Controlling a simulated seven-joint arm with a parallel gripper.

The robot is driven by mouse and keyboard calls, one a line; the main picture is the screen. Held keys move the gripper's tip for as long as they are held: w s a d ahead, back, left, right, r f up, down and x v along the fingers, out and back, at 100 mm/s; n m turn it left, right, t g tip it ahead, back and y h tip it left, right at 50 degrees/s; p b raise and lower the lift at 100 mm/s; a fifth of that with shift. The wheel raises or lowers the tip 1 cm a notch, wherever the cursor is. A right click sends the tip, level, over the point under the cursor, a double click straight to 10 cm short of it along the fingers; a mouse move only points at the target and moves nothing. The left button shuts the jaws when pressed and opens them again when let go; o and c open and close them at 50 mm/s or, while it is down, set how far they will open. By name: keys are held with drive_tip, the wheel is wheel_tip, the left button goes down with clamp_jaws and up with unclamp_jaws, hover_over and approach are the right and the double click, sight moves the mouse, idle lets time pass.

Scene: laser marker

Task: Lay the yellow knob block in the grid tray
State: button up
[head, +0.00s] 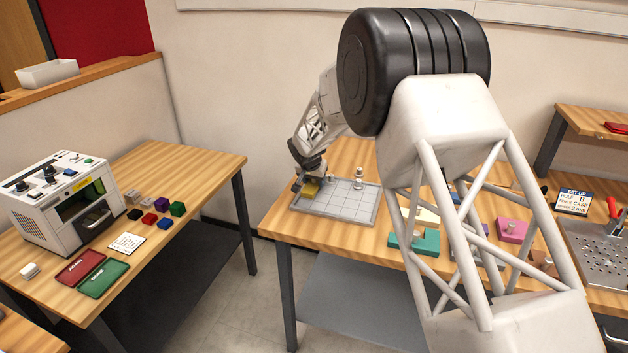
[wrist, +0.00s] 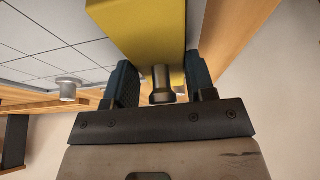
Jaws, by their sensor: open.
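The yellow knob block (head: 311,188) is at the far left part of the grey grid tray (head: 338,210), partly hidden by my gripper (head: 308,177) above it. In the wrist view the yellow block (wrist: 145,22) shows close up, with the grid tray (wrist: 45,48) beside it. Its metal knob (wrist: 161,88) stands between the two dark fingers of my gripper (wrist: 160,84), with gaps at both sides. My gripper is open around the knob. I cannot tell whether the block lies flat in the tray.
A metal knob piece (head: 358,178) stands on the tray's far side; it also shows in the wrist view (wrist: 68,88). A teal block (head: 413,242) and a pink block (head: 513,230) are to the right. The tray's front squares are clear.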

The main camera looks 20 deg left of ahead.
drive_tip(key=shift+o, duration=0.3)
drive_tip(key=shift+s+a+r, duration=0.1)
drive_tip(key=shift+s+a, duration=0.05)
drive_tip(key=shift+s, duration=0.2)
drive_tip(key=v, duration=1.2)
drive_tip(key=shift+w, duration=0.35)
drive_tip(key=shift+r, duration=0.1)
drive_tip(key=s+d+r, duration=0.5)
drive_tip(key=s+d, duration=0.1)
drive_tip(key=d, duration=0.5)
drive_tip(key=s+d+r+g, duration=0.1)
drive_tip(key=s+d+r, duration=0.45)
drive_tip(key=d, duration=0.55)
drive_tip(key=s+d+r, duration=0.5)
drive_tip(key=s+d, duration=0.2)
drive_tip(key=d, duration=0.4)
drive_tip(key=s+d+f, duration=0.1)
drive_tip(key=s+d, duration=0.5)
drive_tip(key=s, duration=0.5)
drive_tip(key=s+d+f, duration=0.1)
drive_tip(key=s+d, duration=0.4)
drive_tip(key=s, duration=0.6)
drive_tip(key=s+d+f+g, duration=0.1)
drive_tip(key=s+d, duration=0.5)
drive_tip(key=s, duration=0.5)
drive_tip(key=shift+d+f, duration=0.15)
drive_tip(key=shift+d, duration=0.15)
